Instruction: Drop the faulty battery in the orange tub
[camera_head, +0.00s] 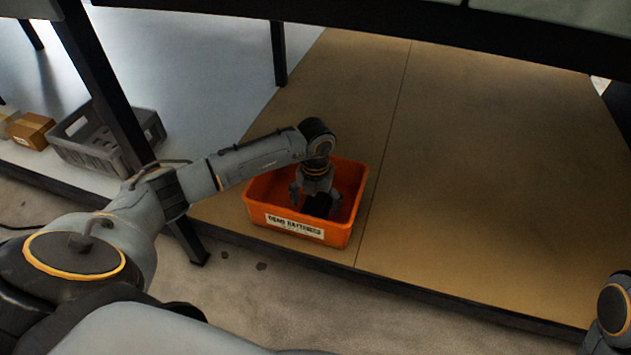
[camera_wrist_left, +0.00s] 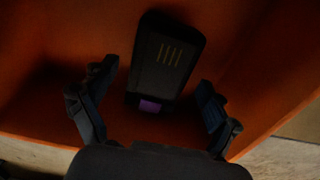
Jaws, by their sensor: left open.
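The orange tub (camera_head: 345,233) stands on the brown board of the low shelf and has a white label on its front wall. A dark battery (camera_head: 319,205) is inside the tub. In the left wrist view the battery (camera_wrist_left: 165,62) is black, with several gold contact strips and a purple patch at its near end. My left gripper (camera_head: 314,194) reaches down into the tub. In the left wrist view the left gripper (camera_wrist_left: 150,103) is open, with one finger on each side of the battery's near end and gaps between. The right gripper is not in view.
A grey crate (camera_head: 88,152) and a cardboard box (camera_head: 30,131) stand at the left, behind a black table leg (camera_head: 103,80). The board (camera_head: 480,180) right of the tub is clear. A dark tabletop edge (camera_head: 400,25) runs above.

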